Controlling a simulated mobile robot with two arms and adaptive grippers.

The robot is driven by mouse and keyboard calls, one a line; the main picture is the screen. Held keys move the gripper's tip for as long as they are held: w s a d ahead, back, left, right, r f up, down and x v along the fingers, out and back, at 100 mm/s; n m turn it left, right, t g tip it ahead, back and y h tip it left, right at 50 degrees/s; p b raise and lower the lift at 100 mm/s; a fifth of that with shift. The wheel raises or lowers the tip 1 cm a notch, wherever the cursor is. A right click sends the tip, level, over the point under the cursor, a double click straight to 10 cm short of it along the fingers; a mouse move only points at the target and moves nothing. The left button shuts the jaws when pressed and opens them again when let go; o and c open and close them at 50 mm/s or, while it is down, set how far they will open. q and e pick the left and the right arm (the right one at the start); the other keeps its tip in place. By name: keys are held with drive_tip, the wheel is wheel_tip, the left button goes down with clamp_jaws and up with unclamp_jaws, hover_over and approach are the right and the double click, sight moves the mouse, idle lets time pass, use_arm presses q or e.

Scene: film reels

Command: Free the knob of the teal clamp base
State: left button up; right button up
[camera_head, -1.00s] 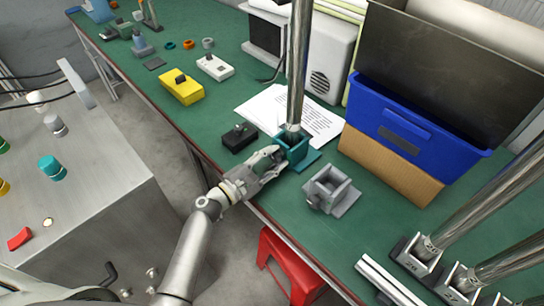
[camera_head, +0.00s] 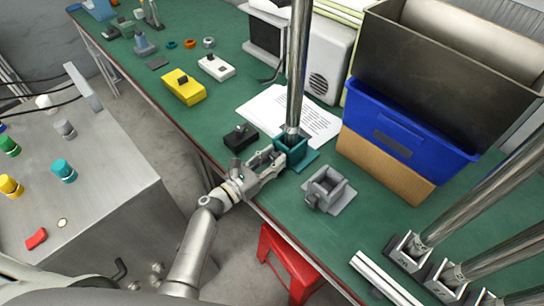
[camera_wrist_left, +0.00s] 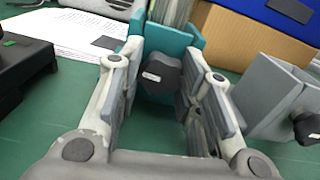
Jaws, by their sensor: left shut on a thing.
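The teal clamp base (camera_head: 304,160) stands near the front edge of the green bench, with a tall shiny metal post (camera_head: 297,75) upright in it. Its dark grey knob (camera_wrist_left: 160,78) faces me in the left wrist view, with a small pale mark on it. My left gripper (camera_head: 276,158) reaches in from the left at the base's front side and is shut on the knob, one finger on each side. In the head view the fingers hide the knob. My right gripper is not in view.
A grey clamp base (camera_head: 328,190) stands close on the right, a black box (camera_head: 240,138) on the left. Papers (camera_head: 265,108) lie behind, and a blue bin (camera_head: 400,135) on cardboard stands behind right. More posts rise at the right. A red stool (camera_head: 290,265) is below the bench edge.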

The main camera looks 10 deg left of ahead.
use_arm(q)
drive_tip(key=shift+n, duration=0.6)
drive_tip(key=shift+p, duration=0.3)
drive_tip(key=o, duration=1.1)
drive_tip(key=shift+c, duration=0.2)
drive_tip(key=v, duration=1.2)
drive_tip(key=shift+d, duration=0.1)
